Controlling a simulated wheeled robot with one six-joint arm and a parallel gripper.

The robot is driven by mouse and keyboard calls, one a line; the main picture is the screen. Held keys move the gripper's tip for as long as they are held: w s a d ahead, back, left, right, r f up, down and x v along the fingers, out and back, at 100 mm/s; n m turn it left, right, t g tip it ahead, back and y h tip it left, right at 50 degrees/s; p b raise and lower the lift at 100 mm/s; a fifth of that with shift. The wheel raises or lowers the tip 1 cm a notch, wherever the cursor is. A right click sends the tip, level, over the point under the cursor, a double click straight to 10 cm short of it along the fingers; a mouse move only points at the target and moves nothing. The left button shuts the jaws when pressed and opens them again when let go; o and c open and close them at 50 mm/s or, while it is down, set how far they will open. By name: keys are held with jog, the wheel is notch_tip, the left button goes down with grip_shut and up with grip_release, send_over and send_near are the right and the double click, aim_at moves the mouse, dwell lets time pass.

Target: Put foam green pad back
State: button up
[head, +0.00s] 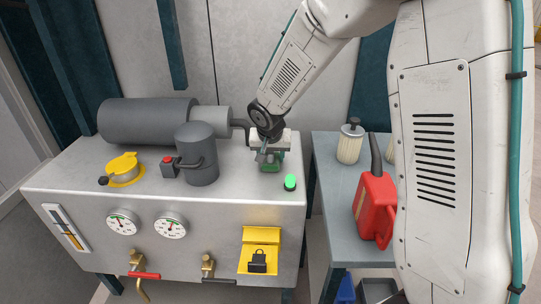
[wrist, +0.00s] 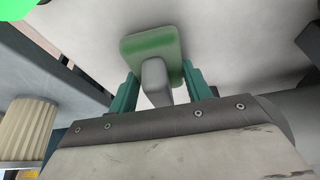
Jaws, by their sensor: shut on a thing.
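The green pad (wrist: 150,44) is a flat rounded square with a grey stem, seen in the wrist view. My gripper (wrist: 160,82) is shut on the grey stem, with one teal finger on each side. In the head view my gripper (head: 268,155) points down over the right rear of the grey machine top. The green below its fingers there is small and partly hidden. Whether the pad touches the machine top I cannot tell.
A bright green lamp (head: 290,182) stands just in front of my gripper. A dark grey cylinder (head: 197,153) and a yellow cap (head: 124,168) stand to the left.

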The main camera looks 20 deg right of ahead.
aim_at(270, 166)
jog(key=shift+f, duration=0.1)
jog(key=o, duration=1.1)
jog(key=v, duration=1.1)
jog(key=s+d+r, duration=0.3)
jog(key=s+r, duration=0.3)
jog(key=s, duration=0.3)
jog(key=s+n+g, duration=0.1)
jog(key=s, duration=0.7)
jog(key=s+d+n+g+y, duration=0.1)
jog(key=s+n, duration=0.1)
jog(key=s, duration=0.5)
jog(key=s+n+g, duration=0.1)
jog(key=s, duration=0.7)
jog(key=shift+s+d+r+y, duration=0.2)
jog(key=shift+s+r+y, duration=0.1)
jog(key=shift+s+y, duration=0.1)
